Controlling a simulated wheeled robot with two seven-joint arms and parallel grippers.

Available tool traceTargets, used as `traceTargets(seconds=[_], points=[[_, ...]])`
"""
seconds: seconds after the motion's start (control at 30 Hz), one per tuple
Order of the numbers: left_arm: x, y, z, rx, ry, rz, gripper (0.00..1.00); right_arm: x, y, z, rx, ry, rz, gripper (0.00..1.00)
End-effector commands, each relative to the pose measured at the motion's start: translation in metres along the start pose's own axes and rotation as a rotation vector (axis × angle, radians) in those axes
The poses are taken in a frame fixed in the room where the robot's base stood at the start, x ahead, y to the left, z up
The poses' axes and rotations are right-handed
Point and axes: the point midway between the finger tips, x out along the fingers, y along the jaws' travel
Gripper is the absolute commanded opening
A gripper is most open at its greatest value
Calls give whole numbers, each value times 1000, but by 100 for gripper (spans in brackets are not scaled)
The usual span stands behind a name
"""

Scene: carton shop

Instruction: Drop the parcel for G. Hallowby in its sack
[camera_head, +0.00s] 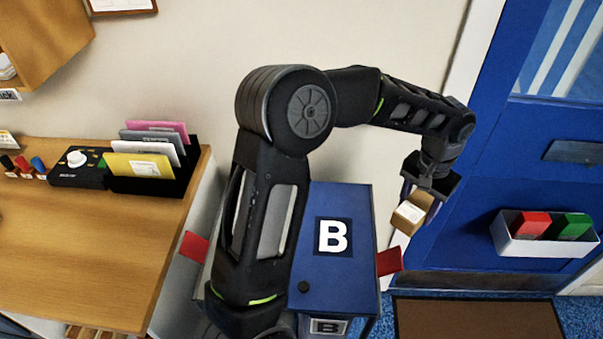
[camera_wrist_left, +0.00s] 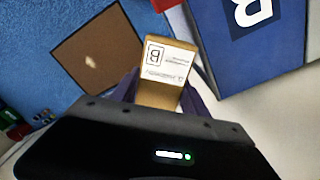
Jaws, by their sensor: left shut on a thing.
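My left gripper (camera_head: 424,190) is shut on a small brown cardboard parcel (camera_head: 410,215). In the left wrist view the parcel (camera_wrist_left: 163,72) hangs between the fingers and its white label shows a boxed letter B; the smaller print is too small to read. A blue box-like holder with a flat top (camera_head: 346,205) bears a large white B and a second B plate on its front; it also shows in the left wrist view (camera_wrist_left: 285,62). The parcel is in the air to the right of the blue top's edge. No sack opening shows clearly. My right gripper is out of view.
A red flap sticks out on each side of the blue holder, left (camera_head: 193,247) and right (camera_head: 389,262). A wooden desk (camera_head: 70,235) with a card rack stands left. A blue door (camera_head: 500,120) with a white tray (camera_head: 540,240) is right. A brown mat (camera_head: 480,318) lies below.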

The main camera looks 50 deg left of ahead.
Motion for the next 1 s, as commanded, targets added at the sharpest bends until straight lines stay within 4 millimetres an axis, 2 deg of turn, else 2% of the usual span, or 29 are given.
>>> traceTargets(seconds=[0.43, 0.57, 0.67, 0.77, 0.87, 1.0], points=[[-1, 0, 0, 0, 1, 0, 4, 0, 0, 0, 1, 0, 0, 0], [-8, -3, 3, -18, 3, 0, 4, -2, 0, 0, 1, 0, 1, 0], [-26, -11, 13, -57, 5, 1, 4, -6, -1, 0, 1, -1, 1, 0], [-52, -23, 30, -128, 7, 3, 4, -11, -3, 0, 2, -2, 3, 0], [-85, -37, 56, -223, 8, 5, 4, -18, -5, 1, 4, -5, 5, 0], [-131, -56, 104, -382, 8, 5, 4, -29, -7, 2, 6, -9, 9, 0]])
